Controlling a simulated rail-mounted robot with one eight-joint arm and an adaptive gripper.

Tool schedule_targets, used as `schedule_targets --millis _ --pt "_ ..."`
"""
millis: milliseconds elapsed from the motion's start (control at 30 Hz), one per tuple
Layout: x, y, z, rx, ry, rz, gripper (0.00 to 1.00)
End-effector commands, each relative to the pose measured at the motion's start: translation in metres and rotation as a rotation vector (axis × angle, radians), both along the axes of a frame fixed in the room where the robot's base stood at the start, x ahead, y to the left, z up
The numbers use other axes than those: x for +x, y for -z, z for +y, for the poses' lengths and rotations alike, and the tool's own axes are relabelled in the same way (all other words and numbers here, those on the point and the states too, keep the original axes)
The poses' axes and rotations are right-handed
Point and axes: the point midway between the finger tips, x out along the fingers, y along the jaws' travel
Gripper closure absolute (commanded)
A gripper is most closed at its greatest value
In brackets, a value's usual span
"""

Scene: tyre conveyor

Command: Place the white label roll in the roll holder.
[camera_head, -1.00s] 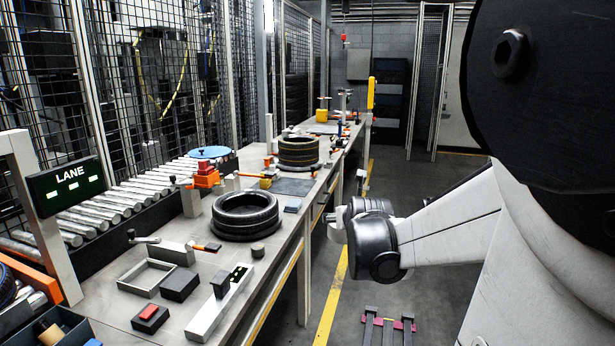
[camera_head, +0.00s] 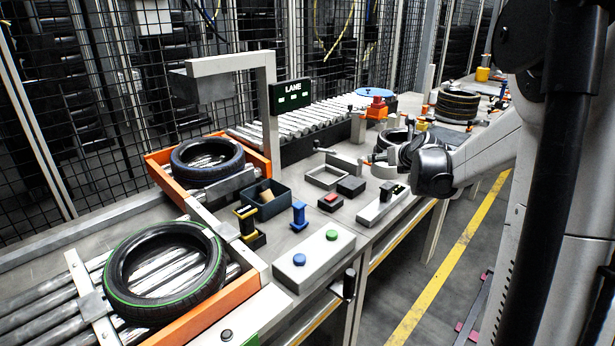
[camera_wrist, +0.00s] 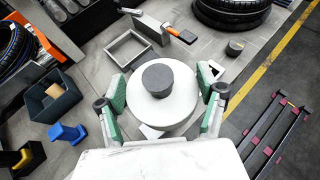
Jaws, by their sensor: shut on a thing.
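The white label roll (camera_wrist: 150,112) is a round white disc with a dark grey round piece on top, in the middle of the wrist view. My gripper (camera_wrist: 160,84) is shut on it, with a green-padded finger at each side. I cannot tell for sure which fixture is the roll holder.
A grey open frame (camera_head: 326,177), a dark block (camera_head: 351,187) and a dark bin (camera_head: 265,200) stand on the bench. Tyres lie on the conveyor (camera_head: 165,270) and behind my gripper. A button panel (camera_head: 314,262) is at the front edge. Bench around the frame is partly free.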

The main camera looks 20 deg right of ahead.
Motion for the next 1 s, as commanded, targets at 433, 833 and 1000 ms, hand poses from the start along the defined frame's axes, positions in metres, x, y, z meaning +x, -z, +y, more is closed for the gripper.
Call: schedule_targets --millis 433,833,1000 --pt "0.161 0.043 0.099 0.001 -0.378 0.000 0.64" --pt "0.206 0.066 0.121 0.000 -0.469 0.001 0.64" --pt "0.229 0.083 0.104 0.001 -0.469 0.000 0.64"
